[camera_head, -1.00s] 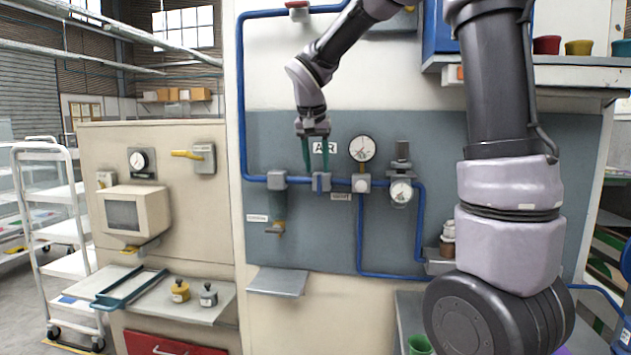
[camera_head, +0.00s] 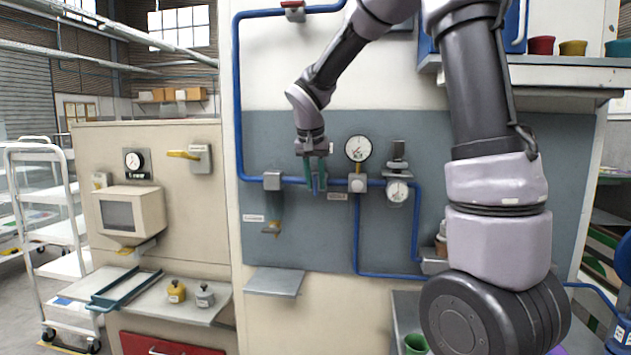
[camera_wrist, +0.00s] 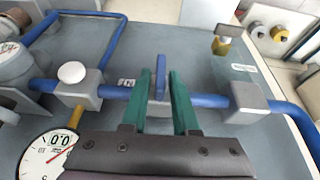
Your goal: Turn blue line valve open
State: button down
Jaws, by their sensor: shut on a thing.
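The blue line valve sits on the blue pipe (camera_head: 291,180) that runs across the grey-blue panel. Its blue lever handle (camera_wrist: 160,68) stands between my green fingers in the wrist view, in line above its grey valve body. My gripper (camera_head: 317,187) points down at the pipe in the head view, with its fingertips around the valve. In the wrist view my gripper (camera_wrist: 163,85) is shut on the lever. In the head view the fingers hide much of the valve.
A pressure gauge (camera_head: 358,149) and a regulator with a smaller gauge (camera_head: 397,191) stand right of the valve. A small shelf (camera_head: 274,281) juts out below.

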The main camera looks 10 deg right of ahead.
jog(key=h, duration=0.1)
jog(key=g+h, duration=0.1)
jog(key=h, duration=0.1)
jog(key=shift+w+a+n, duration=0.15)
jog(key=shift+a+n, duration=0.2)
jog(key=shift+n, duration=0.05)
jog(key=h, duration=0.1)
jog(key=g+h, duration=0.1)
jog(key=h, duration=0.1)
jog(key=n+h, duration=0.1)
jog(key=h, duration=0.1)
jog(key=shift+a+f+g, duration=0.25)
jog(key=shift+g, duration=0.15)
jog(key=shift+w+a+f+n+g+h, duration=0.2)
jog(key=shift+n+h, duration=0.25)
jog(key=shift+h, duration=0.9)
jog(key=shift+s+d+f+n+g+h, duration=0.15)
jog(key=shift+n+g+h, duration=0.2)
jog(key=shift+h, duration=0.95)
jog(key=shift+w+a+f+n+g+h, duration=0.15)
jog(key=shift+n+h, duration=0.35)
jog(key=shift+h, duration=0.85)
jog(key=shift+s+d, duration=0.1)
jog(key=c, duration=0.9)
grip_release()
